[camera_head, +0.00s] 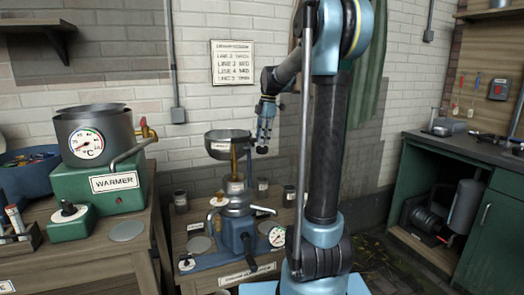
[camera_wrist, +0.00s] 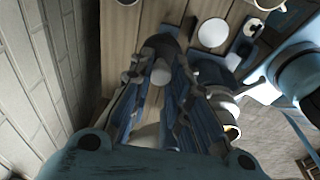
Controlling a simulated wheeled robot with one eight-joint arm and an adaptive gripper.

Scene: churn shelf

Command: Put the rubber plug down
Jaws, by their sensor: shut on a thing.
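My gripper (camera_head: 265,128) points down in the middle of the head view, beside and above the right rim of a wide metal bowl (camera_head: 228,136). It is shut on a small dark piece at its tips, which I take to be the rubber plug (camera_head: 262,150). It hangs in the air, clear of the bench. In the wrist view, the two blue fingers (camera_wrist: 161,72) close around a small greyish end, and the rest of the held thing is hard to make out.
A separator with a blue base (camera_head: 238,235) and the bowl on top stands on the middle wooden bench. Several small dark jars stand around it. A green warmer (camera_head: 110,188) with a dial stands on the left bench. Pale discs (camera_head: 199,244) lie flat on the wood.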

